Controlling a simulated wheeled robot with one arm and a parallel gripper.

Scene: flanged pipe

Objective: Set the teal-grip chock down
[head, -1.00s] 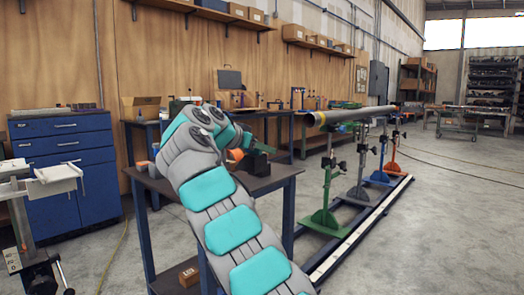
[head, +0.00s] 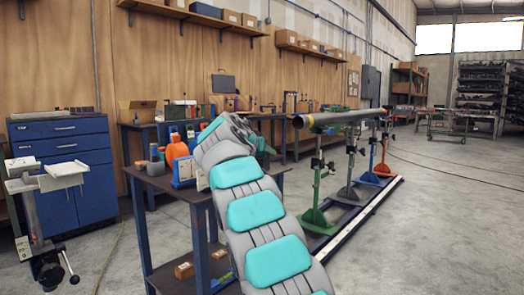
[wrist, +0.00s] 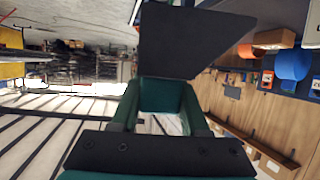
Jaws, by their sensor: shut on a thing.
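In the wrist view a dark, flat-faced wedge-like piece, which appears to be the chock (wrist: 194,40), fills the upper middle. My gripper (wrist: 165,100) appears close below it as dark green parts around a small gap, with a dark screwed plate in the foreground. The gripper is shut on the chock; which green parts belong to the chock's grip I cannot tell. In the head view my arm hides most of the gripper and chock, with only a dark green bit showing past its bend. No support shows under the chock.
A dark blue-legged table (head: 160,182) stands beside my arm, holding an orange bottle (head: 177,150) and blue items (head: 184,172). Small boxes lie on its lower shelf. A long grey pipe (head: 345,117) rests on coloured stands at the right. Open floor lies at far right.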

